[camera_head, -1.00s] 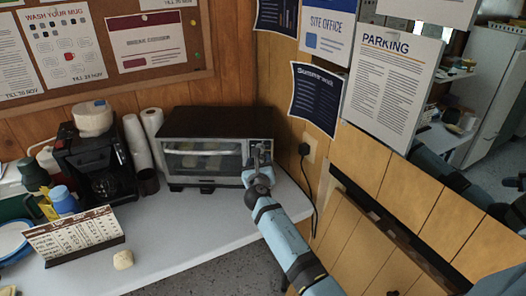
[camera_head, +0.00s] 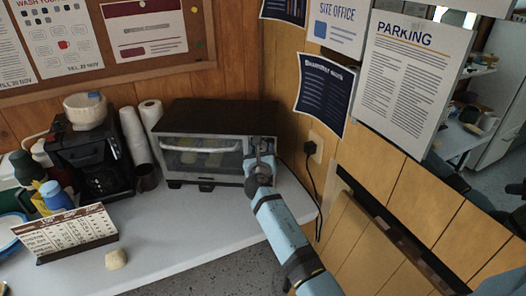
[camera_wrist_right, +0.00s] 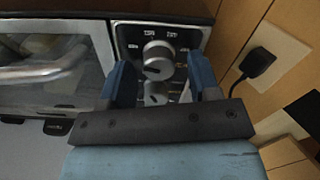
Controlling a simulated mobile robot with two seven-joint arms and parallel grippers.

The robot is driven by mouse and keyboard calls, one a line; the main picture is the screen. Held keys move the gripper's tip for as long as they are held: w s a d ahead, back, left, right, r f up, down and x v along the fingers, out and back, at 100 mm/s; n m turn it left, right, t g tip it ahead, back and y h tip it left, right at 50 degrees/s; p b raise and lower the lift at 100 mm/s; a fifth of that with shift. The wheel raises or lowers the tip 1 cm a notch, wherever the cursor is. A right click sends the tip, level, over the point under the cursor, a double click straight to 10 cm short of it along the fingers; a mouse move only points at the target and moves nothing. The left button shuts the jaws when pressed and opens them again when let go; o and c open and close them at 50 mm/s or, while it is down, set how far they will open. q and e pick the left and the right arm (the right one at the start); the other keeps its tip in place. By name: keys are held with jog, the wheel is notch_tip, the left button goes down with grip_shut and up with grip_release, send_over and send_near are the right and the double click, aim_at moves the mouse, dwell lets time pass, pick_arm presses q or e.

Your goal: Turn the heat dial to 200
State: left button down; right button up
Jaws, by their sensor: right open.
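The toaster oven (camera_head: 215,118) stands on the white counter against the back wall, its glass door shut. Its control panel is at its right end. In the right wrist view, a silver upper dial (camera_wrist_right: 158,58) has small printed numbers around it, too blurred to read surely. A second silver dial (camera_wrist_right: 155,93) sits just below it, partly hidden by my gripper. My right gripper (camera_head: 262,150) is in front of the panel. In the wrist view its open blue fingers (camera_wrist_right: 158,70) stand on either side of the dials, with gaps at both sides. My left gripper is not in view.
A coffee maker (camera_head: 92,160), paper rolls (camera_head: 150,118) and a dark cup (camera_head: 147,177) stand left of the oven. A desk calendar (camera_head: 68,233) and a small pale lump (camera_head: 116,259) are nearer. A wall socket with plug (camera_head: 312,148) is close on the right.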

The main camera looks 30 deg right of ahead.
jog(key=shift+c, duration=0.2)
jog(key=c, duration=0.9)
